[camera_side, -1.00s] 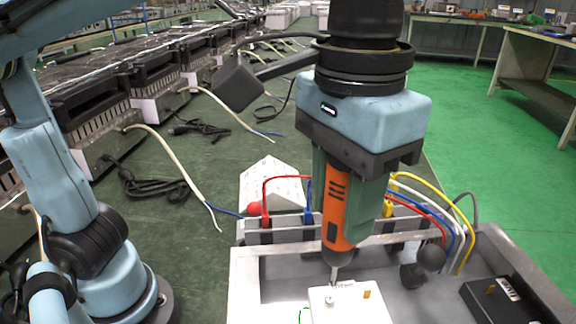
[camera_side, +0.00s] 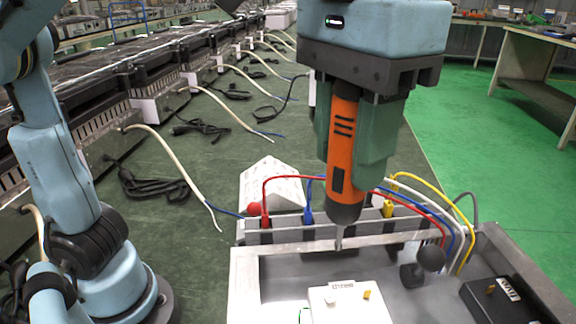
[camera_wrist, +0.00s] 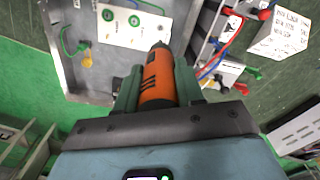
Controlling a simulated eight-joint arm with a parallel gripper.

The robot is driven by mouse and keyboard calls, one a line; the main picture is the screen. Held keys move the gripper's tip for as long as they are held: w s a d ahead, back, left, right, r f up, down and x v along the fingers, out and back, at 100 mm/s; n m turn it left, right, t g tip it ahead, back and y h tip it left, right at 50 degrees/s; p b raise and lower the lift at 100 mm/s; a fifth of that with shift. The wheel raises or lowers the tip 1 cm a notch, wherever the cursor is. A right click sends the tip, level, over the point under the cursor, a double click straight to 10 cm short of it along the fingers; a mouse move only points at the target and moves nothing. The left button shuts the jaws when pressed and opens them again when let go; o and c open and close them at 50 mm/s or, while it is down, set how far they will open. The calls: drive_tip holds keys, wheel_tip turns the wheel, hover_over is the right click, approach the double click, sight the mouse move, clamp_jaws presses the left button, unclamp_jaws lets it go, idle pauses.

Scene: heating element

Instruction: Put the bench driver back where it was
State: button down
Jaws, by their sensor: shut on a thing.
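My gripper (camera_side: 357,135) is shut on the bench driver (camera_side: 341,150), an orange tool with a black nose and a thin metal bit. The driver hangs upright with its bit pointing down, above the metal tray (camera_side: 243,290) and apart from the white block (camera_side: 348,304) in it. In the wrist view, the driver (camera_wrist: 157,80) lies between the green fingers of my gripper (camera_wrist: 157,88). The white block (camera_wrist: 133,24) shows just beyond its nose, with a green wire on it. I cannot make out an empty holder for the driver.
A terminal strip with red, blue, white and yellow cables (camera_side: 440,213) runs along the tray's back edge. A black ball-topped knob (camera_side: 431,258) and a black box (camera_side: 508,299) are at the right in the tray.

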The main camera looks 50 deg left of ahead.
drive_tip(key=a+n, duration=0.6)
drive_tip(key=a, duration=1.8)
wheel_tip(320, 180, down, 24)
drive_tip(key=w, duration=0.1)
drive_tip(key=shift+d+f, duration=0.15)
drive_tip(key=shift+d, duration=0.05)
drive_tip(key=shift+w+f, duration=0.1)
drive_tip(key=shift+f, duration=0.3)
drive_tip(key=c, duration=0.7)
unclamp_jaws()
